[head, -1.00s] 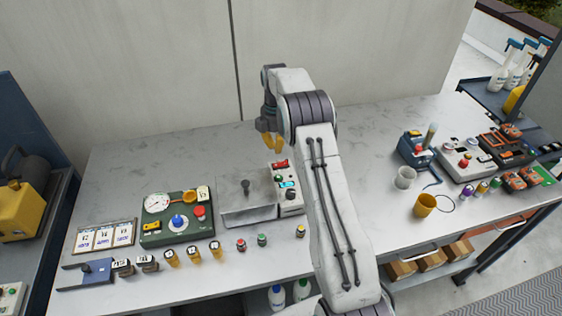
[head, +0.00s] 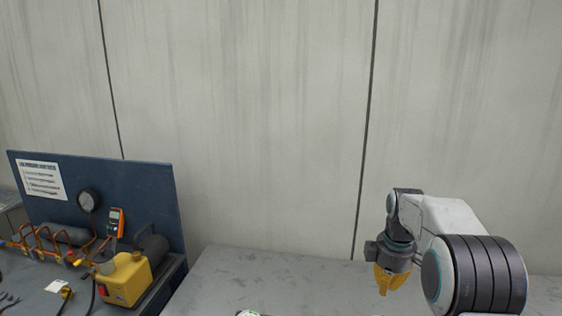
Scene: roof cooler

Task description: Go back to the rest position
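My gripper (head: 386,287) shows at the lower right in the head view, with yellow fingers pointing down above the grey table (head: 262,268). The wrist and a white arm link with a dark ribbed joint lie to its right. I see nothing held at the visible part of the fingers. The fingers overlap from this side, so I cannot tell whether they are open or shut.
A dark blue bench with a back panel (head: 150,195) stands at the left, carrying a yellow pump (head: 122,280), a round gauge (head: 87,199) and an orange meter (head: 116,222). A pale panelled wall (head: 260,120) stands behind. The visible table top between pump and gripper is mostly bare.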

